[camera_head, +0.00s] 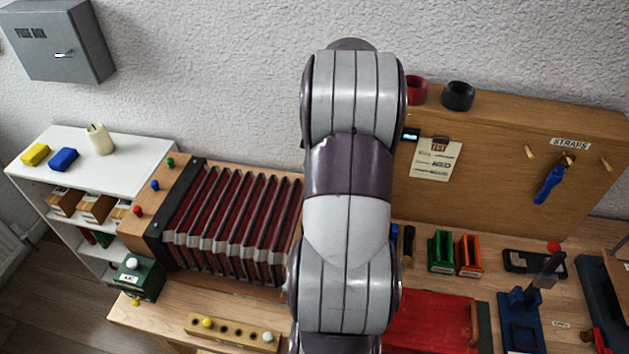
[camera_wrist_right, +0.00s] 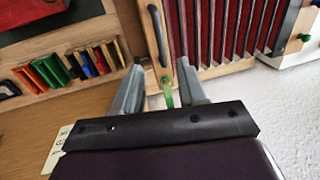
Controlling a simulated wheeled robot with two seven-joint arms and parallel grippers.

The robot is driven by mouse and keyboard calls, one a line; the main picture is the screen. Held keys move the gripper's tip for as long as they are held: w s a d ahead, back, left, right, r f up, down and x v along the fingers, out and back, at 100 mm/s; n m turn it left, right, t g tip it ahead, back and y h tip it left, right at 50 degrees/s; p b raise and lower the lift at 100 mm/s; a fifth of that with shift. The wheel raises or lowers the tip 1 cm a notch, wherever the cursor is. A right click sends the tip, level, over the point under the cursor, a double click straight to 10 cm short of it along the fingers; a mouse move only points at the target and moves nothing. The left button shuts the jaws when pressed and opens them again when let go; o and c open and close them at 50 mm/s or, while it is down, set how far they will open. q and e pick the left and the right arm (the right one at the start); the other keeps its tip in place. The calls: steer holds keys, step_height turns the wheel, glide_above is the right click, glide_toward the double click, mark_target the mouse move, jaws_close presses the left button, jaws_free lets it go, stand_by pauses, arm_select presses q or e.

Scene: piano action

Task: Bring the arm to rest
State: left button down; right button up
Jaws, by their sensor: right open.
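My grey and purple right arm stands upright across the middle of the head view and covers part of the bench; its gripper does not show there. In the right wrist view my right gripper (camera_wrist_right: 160,86) is open, with its two grey fingers apart. A small green piece (camera_wrist_right: 167,92) shows in the gap between them; I cannot tell how far beyond the fingers it is, and nothing looks gripped. The piano action (camera_head: 236,220), with dark red and black slats in a wooden case, stands left of the arm; it also shows in the wrist view (camera_wrist_right: 235,28). My left gripper is not in view.
A wooden strap board (camera_head: 500,165) stands behind the bench at right. A red tray (camera_head: 435,322), green holder (camera_head: 440,252), orange holder (camera_head: 468,256) and blue stand (camera_head: 520,325) crowd the right side. A white shelf (camera_head: 120,150) stands left, below a grey fuse box (camera_head: 60,42).

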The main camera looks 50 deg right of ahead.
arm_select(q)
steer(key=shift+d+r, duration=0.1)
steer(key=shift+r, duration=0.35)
arm_select(e)
steer(key=shift+d+r, duration=0.15)
steer(key=shift+r, duration=0.3)
arm_select(q)
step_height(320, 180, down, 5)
steer(key=b, duration=0.4)
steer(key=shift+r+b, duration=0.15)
steer(key=shift+b, duration=0.25)
arm_select(e)
steer(key=a+f+n, duration=0.3)
steer(key=a+n, duration=0.1)
steer(key=a, duration=0.5)
steer(key=a+f+n, duration=0.4)
steer(key=a, duration=0.6)
steer(key=s+a+f+n+h, duration=0.1)
steer(key=a+f+n, duration=0.2)
steer(key=a, duration=0.6)
steer(key=shift+a+f+n+g, duration=0.15)
steer(key=shift+a+n+g, duration=0.2)
steer(key=shift+n, duration=0.55)
steer(key=shift+a, duration=0.1)
